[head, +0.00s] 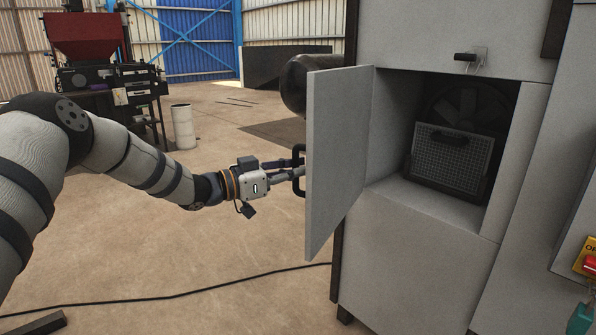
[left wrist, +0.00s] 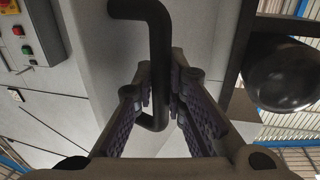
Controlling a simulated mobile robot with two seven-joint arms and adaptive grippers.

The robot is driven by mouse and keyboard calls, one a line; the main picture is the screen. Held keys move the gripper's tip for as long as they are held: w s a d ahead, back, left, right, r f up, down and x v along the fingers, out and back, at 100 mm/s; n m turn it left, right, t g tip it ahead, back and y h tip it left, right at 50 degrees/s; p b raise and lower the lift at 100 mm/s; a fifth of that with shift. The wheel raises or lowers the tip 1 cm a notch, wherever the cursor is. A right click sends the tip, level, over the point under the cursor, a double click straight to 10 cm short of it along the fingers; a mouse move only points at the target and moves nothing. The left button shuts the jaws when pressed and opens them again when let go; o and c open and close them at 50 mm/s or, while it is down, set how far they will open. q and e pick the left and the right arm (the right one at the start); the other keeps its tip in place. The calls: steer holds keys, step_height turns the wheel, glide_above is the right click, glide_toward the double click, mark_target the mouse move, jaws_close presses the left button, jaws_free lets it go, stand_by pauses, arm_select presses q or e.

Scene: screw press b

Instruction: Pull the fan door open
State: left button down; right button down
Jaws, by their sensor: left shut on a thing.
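The fan door (head: 335,150) is a light grey panel that stands swung out, well open, from the left side of the cabinet opening. Inside the compartment are a dark fan (head: 468,105) and a grey mesh filter with a dark handle (head: 447,160) leaning in front of it. My left gripper (head: 298,172) is at the door's outer face, shut on the black door handle. In the left wrist view the black handle (left wrist: 158,50) runs down between the two fingers (left wrist: 165,105). My right gripper is not in view.
The grey cabinet (head: 420,255) stands at right, with a latch handle (head: 466,57) above the opening. A dark cylinder (head: 295,85) lies behind the door. A black cable (head: 170,296) crosses the floor. Open floor lies left of the door.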

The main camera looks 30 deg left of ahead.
arm_select(q)
steer(key=c, duration=1.6)
jaws_free()
steer(key=v, duration=1.2)
